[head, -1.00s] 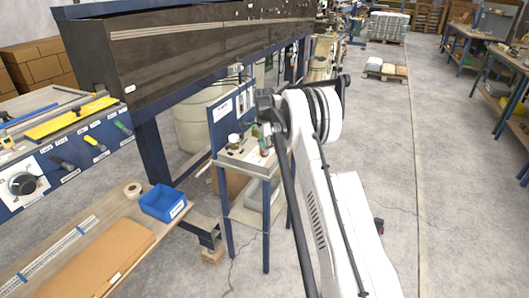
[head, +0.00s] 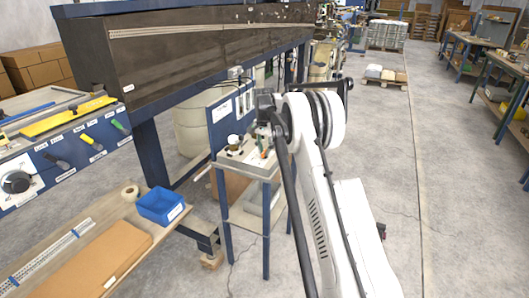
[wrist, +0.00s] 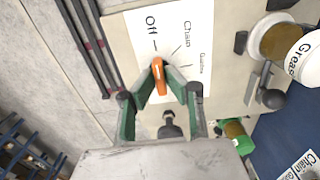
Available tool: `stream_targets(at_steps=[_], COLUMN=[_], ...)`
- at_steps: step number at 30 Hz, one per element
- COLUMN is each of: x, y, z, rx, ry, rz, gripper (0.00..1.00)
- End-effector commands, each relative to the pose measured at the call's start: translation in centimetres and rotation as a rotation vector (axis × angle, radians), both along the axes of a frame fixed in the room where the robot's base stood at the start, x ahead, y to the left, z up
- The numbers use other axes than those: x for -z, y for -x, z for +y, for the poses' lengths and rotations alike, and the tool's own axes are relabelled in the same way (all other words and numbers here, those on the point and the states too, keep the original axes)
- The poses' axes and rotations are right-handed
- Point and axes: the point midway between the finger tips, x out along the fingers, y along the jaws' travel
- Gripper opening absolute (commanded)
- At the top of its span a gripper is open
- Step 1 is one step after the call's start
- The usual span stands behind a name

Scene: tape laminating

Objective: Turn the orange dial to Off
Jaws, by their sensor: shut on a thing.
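The orange dial (wrist: 158,78) is mounted on a white label plate (wrist: 140,22) in the wrist view. The plate is printed with Off, Chain and Guideline, each with a tick line. The dial's far end points close to the Off tick. My gripper (wrist: 160,88) has its green-padded fingers on both sides of the dial, shut on it. In the head view, the small blue-framed stand (head: 266,225) holds the panel, and my arm hides most of the dial and gripper there.
A grease tub (wrist: 304,58) stands right of the plate in the wrist view, and a green-capped item (wrist: 237,136) lies below it. In the head view, a blue bin (head: 160,207) sits on the wooden bench to the left.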

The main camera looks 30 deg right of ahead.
Motion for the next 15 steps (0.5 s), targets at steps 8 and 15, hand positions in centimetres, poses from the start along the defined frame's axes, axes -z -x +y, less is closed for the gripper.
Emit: stream_targets(at_steps=[8,15], x=[-0.06,-0.06], y=[-0.01,-0.01], z=[0.0,0.0], rx=[-0.008,-0.007], ry=[0.0,0.0], rz=[0.0,0.0], gripper=[0.0,0.22])
